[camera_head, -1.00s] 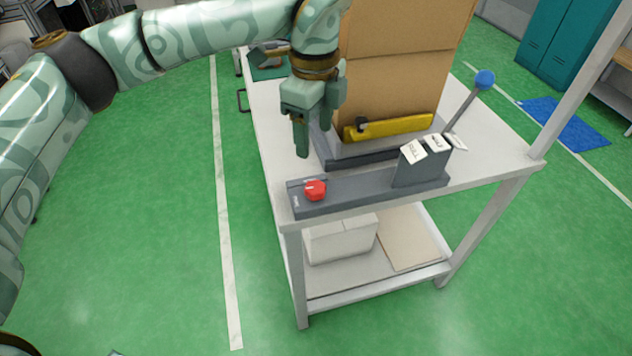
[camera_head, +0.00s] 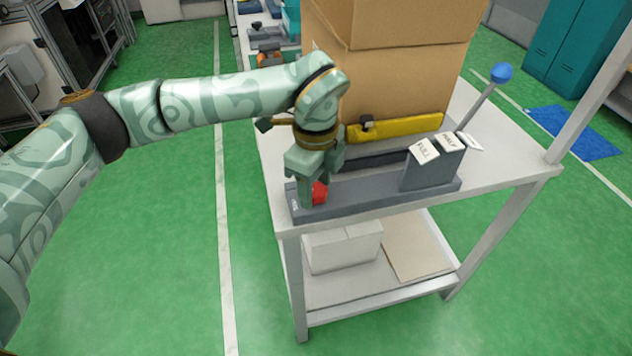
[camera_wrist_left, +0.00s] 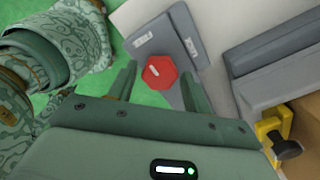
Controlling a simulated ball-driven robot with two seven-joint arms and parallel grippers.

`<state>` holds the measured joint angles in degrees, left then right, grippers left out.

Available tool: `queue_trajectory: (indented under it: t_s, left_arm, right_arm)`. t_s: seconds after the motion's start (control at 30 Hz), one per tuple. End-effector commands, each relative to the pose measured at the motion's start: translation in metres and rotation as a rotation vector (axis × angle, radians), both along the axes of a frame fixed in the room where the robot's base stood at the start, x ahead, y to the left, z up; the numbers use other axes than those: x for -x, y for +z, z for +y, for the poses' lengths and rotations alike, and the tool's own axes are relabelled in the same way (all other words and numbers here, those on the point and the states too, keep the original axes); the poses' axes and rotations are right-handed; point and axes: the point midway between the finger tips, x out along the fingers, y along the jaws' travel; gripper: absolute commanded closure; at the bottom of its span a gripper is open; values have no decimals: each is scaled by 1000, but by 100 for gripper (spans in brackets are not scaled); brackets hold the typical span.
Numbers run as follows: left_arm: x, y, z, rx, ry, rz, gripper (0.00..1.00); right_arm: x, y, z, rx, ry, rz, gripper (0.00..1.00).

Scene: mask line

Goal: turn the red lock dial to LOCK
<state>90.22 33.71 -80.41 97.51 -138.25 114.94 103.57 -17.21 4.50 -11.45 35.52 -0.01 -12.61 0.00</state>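The red lock dial (camera_head: 320,193) sits on the left end of the long grey base (camera_head: 370,195) on the table; in the head view my left gripper hides part of it. My left gripper (camera_head: 313,190) points down at the dial. In the left wrist view the red dial (camera_wrist_left: 159,72) has a pale mark on top and lies between the two spread fingers of my left gripper (camera_wrist_left: 158,84). Gaps show on both sides of the dial, so the fingers look open around or just above it. My right gripper is out of view.
A lever with a blue knob (camera_head: 502,73) rises at the right of the base, beside a labelled block (camera_head: 433,165). A cardboard box (camera_head: 400,70) with a yellow bar (camera_head: 395,127) stands just behind. The green floor left of the table is clear.

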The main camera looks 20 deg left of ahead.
Motion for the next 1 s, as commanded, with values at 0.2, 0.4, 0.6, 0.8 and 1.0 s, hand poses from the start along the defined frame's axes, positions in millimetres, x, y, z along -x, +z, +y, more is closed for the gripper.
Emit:
queue_trajectory:
  t_s: [0.2,0.4,0.6,0.8,1.0]
  left_arm:
    - [0,0,0,0,0,0,85]
    - [0,1,0,0,-19,0,85]
    - [1,5,0,-1,-99,0,85]
    - [1,7,0,-2,-251,-2,85]
    - [1,7,0,-2,-440,-2,85]
  right_arm:
    - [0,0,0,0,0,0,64]
    - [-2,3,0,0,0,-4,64]
    - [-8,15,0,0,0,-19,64]
    - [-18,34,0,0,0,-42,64]
    - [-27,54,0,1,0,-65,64]
